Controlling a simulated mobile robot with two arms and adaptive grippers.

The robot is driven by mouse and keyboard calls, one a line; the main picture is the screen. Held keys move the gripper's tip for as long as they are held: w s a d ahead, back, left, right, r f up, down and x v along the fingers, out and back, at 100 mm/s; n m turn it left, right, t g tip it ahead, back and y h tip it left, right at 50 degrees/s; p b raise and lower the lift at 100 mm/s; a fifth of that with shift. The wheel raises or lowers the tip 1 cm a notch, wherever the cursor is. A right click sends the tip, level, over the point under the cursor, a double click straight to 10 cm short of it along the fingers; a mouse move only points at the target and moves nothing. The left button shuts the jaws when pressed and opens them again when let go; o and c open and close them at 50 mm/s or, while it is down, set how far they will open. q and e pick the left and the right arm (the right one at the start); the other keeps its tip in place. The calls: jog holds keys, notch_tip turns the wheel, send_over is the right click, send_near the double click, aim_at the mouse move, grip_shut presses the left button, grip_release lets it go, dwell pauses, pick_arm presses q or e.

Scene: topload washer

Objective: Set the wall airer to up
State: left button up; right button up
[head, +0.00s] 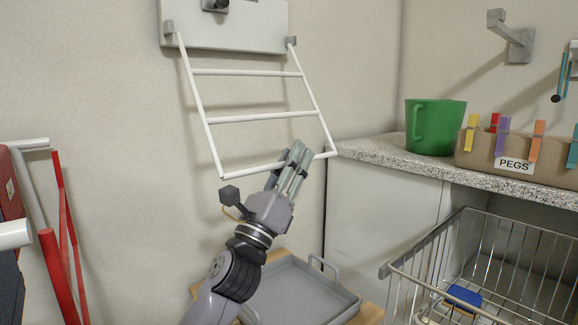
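The wall airer is a white frame of rails (255,118) hinged at two grey brackets on a pale wall plate (225,38). It hangs down and slants out from the wall, with its lowest rail at the near end. My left gripper (295,160) reaches up from below to this lowest rail, right of its middle. Its fingers cross in front of the rail and hide a short stretch of it. The fingers are close together; I cannot tell whether they are closed around the rail or only beside it. My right gripper is not in view.
A speckled counter (385,163) at right holds a green mug-like bucket (440,128) and a box of pegs (550,172). A wire basket (500,265) stands in front of it. A grey tray (300,288) lies below my arm. Red and white bars (60,250) stand at left.

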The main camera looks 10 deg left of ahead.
pick_arm(q)
jog(key=v, duration=1.2)
